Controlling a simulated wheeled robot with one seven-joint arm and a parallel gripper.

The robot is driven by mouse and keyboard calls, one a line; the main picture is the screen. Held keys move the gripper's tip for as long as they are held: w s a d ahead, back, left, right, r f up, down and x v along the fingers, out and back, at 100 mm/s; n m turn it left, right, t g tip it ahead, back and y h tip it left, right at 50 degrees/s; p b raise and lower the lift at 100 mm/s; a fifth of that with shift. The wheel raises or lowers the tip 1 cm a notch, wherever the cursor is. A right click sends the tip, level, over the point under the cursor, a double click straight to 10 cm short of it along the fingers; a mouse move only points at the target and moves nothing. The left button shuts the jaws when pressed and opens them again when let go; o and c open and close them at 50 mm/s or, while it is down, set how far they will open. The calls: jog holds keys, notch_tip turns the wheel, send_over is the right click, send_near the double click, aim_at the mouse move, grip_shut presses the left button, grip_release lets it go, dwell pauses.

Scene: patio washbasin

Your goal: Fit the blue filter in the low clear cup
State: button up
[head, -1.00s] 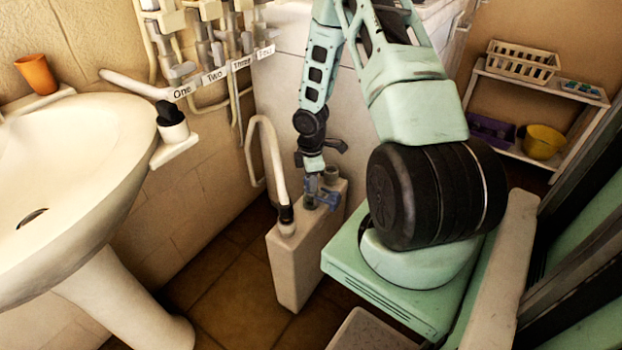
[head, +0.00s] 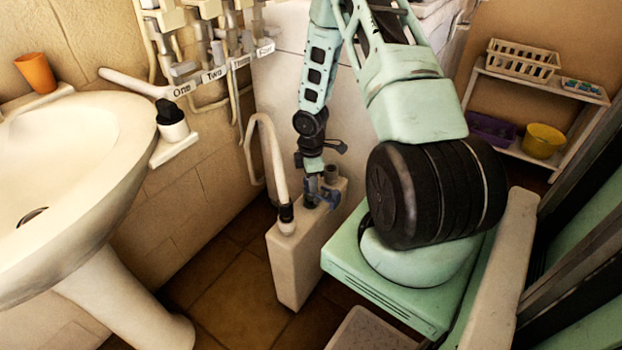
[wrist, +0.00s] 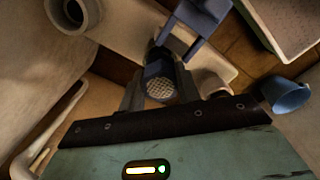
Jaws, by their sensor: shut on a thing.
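My gripper (head: 313,190) points down just above the top of a beige tank (head: 300,250) and is shut on a dark blue part. In the wrist view this part, which looks like the blue filter (wrist: 160,86), sits between the fingers with a pale round mesh face showing. A blue bracket-like piece (head: 330,196) stands right beside the fingertips. A similar blue piece shows in the wrist view (wrist: 200,22); I cannot tell whether it joins the filter. I cannot make out the low clear cup for certain, and the fingers hide what lies directly under the filter.
Labelled pipes (head: 214,75) and the basin (head: 70,160) are at left. A blue cup-shaped thing (wrist: 287,96) shows in the wrist view.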

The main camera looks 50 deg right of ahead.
jog(key=shift+f, duration=0.2)
jog(key=o, duration=0.7)
jog(key=shift+r, duration=0.1)
notch_tip(320, 180, up, 11)
jog(key=p, duration=1)
jog(key=shift+p, duration=0.4)
